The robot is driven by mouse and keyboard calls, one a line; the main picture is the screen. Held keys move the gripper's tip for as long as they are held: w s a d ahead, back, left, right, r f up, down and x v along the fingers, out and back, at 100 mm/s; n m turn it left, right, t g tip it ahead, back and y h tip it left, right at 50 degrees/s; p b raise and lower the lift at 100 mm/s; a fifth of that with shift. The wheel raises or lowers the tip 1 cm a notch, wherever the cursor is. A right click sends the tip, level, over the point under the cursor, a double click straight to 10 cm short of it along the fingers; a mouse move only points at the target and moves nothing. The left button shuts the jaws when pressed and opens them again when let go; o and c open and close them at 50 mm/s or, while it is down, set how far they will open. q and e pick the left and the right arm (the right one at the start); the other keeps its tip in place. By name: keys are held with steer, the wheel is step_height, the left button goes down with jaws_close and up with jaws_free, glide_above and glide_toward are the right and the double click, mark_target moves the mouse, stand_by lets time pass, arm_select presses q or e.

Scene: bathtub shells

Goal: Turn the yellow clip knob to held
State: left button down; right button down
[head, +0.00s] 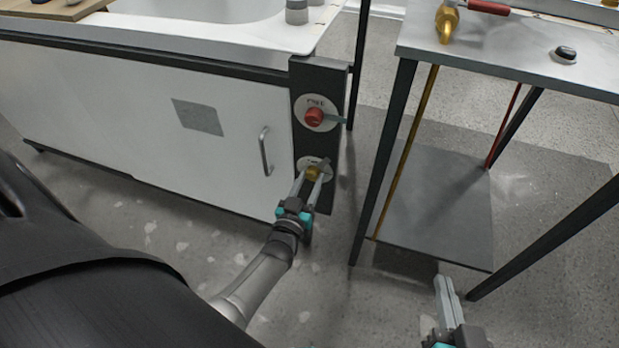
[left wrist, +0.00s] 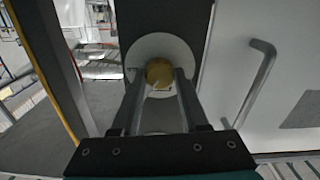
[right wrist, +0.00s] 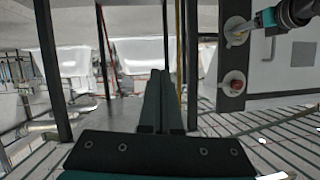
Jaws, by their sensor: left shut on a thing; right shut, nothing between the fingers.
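The yellow clip knob (head: 313,173) sits on a round white dial low on the dark panel (head: 318,90) at the tub's end. My left gripper (head: 314,178) is shut on it. In the left wrist view the yellow knob (left wrist: 159,72) lies between my left fingertips (left wrist: 160,78), in front of the white dial. Part of the dial's marking is hidden by the fingers, so I cannot read the knob's setting. My right gripper (head: 445,285) is shut and empty, low near the steel table; its closed fingers also show in the right wrist view (right wrist: 157,85).
A red knob (head: 314,117) sits above the yellow one on the same panel. A bar handle (head: 265,151) stands on the white tub side, just left. A steel table (head: 520,55) with dark legs and a lower shelf (head: 440,200) is on the right.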

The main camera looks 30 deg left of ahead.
arm_select(q)
steer(key=m, duration=0.3)
steer(key=shift+m, duration=0.4)
steer(key=m, duration=0.2)
steer(key=shift+m+p, duration=0.3)
steer(key=m, duration=0.5)
steer(key=shift+f, duration=0.1)
arm_select(e)
steer(key=shift+s+d+f+g+h, duration=0.1)
steer(key=shift+d+f+g+h, duration=0.3)
steer(key=shift+d+g, duration=0.3)
arm_select(q)
steer(key=shift+c, duration=2.1)
jaws_free()
arm_select(e)
steer(key=shift+a, duration=0.1)
